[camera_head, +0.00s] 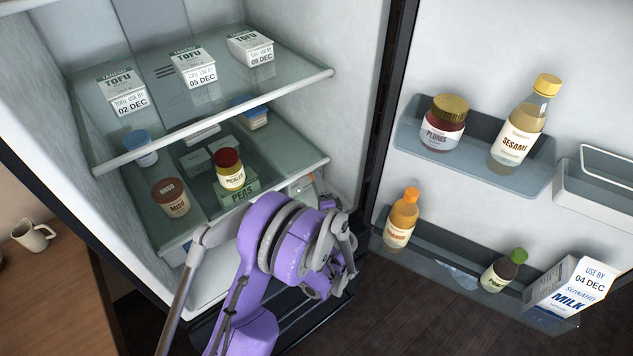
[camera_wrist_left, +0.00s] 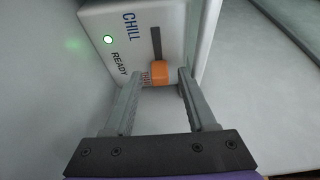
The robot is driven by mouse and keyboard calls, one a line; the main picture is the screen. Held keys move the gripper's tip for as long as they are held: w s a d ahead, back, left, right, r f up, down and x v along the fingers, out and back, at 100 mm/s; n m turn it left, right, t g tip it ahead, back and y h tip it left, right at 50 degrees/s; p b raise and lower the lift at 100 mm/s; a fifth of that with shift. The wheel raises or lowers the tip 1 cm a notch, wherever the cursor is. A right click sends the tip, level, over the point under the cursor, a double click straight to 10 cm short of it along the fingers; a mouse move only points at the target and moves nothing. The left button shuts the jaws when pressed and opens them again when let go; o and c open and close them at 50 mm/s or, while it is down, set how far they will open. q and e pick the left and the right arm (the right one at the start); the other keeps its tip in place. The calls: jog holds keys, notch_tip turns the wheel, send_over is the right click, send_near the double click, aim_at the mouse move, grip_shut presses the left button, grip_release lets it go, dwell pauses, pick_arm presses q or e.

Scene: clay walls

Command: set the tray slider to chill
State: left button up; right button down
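The tray's slider panel (camera_wrist_left: 130,45) fills the upper middle of the left wrist view, with the words CHILL and READY and a lit green lamp. The orange slider knob (camera_wrist_left: 160,72) sits at the lower end of a dark slot, away from CHILL, beside a word partly hidden by a finger. My left gripper (camera_wrist_left: 162,78) is open, one finger on each side of the knob, with small gaps showing. In the head view my purple left wrist hides its fingertips and most of the panel. My right gripper is not in view.
Above are glass shelves with tofu boxes (camera_head: 193,65), a miso jar (camera_head: 171,197) and a pickles jar (camera_head: 230,170) near a green peas box (camera_head: 238,191). The open door at right holds bottles and a milk carton (camera_head: 567,290). A fridge wall stands close beside the panel.

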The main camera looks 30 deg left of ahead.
pick_arm(q)
grip_shut()
dwell(1.2)
